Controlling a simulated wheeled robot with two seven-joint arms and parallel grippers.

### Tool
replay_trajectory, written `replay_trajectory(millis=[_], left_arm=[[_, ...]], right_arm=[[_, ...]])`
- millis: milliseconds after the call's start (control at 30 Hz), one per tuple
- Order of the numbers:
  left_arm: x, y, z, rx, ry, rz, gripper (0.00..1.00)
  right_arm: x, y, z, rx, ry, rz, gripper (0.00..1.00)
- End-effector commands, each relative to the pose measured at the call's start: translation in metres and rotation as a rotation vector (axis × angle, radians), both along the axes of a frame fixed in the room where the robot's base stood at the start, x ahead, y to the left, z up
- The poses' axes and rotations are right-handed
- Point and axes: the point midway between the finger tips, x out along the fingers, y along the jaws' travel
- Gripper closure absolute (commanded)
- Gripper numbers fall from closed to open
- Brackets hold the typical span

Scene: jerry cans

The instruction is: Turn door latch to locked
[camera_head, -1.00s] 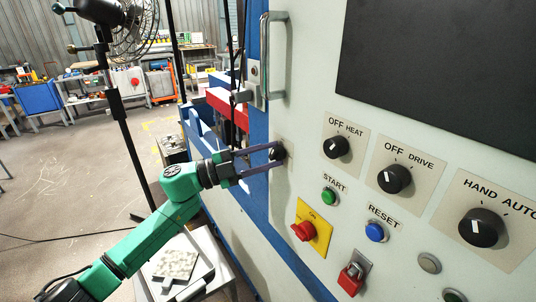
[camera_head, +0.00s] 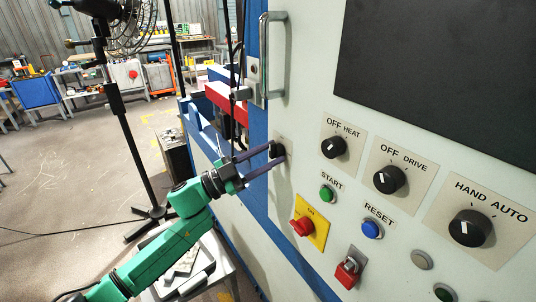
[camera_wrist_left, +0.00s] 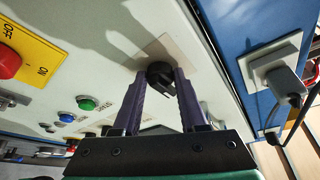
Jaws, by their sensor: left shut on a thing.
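The door latch appears to be a black rotary knob (camera_head: 277,150) on a pale plate at the left edge of the control panel, left of the HEAT switch. My left gripper (camera_head: 272,152) reaches it from the left, its two purple fingers shut on it. In the left wrist view the black knob (camera_wrist_left: 161,76) sits between the fingertips of my left gripper (camera_wrist_left: 160,82). The fingers hide its sides, and I cannot read any label on its plate or tell which position it points to. My right gripper is not in view.
The HEAT switch (camera_head: 333,146), DRIVE switch (camera_head: 389,179) and HAND AUTO switch (camera_head: 469,228) lie to the right. The green START button (camera_head: 327,193) and red ON switch (camera_head: 302,226) are below. A metal handle (camera_head: 272,55) stands out above. A fan stand (camera_head: 128,130) is at left.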

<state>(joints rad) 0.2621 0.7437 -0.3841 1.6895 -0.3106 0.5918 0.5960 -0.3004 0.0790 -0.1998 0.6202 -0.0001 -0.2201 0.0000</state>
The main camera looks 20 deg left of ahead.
Motion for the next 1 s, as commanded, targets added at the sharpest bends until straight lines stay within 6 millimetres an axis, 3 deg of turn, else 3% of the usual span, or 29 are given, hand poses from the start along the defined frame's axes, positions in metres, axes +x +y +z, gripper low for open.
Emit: replay_trajectory(millis=[267,300,367,767,1000], left_arm=[[0.000,0.000,-0.001,-0.002,0.004,-0.001,1.00],[0.000,0.000,-0.001,-0.002,0.004,-0.001,0.47],[0.000,0.000,-0.001,-0.002,0.004,-0.001,0.28],[-0.003,0.005,-0.004,0.000,0.003,0.000,0.28],[-0.031,0.040,-0.027,0.003,0.008,0.001,0.28]], right_arm=[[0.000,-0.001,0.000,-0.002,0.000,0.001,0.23],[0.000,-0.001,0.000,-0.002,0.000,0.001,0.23],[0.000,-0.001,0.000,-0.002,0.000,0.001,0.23],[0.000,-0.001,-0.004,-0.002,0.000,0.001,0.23],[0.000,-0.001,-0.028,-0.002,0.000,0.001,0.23]])
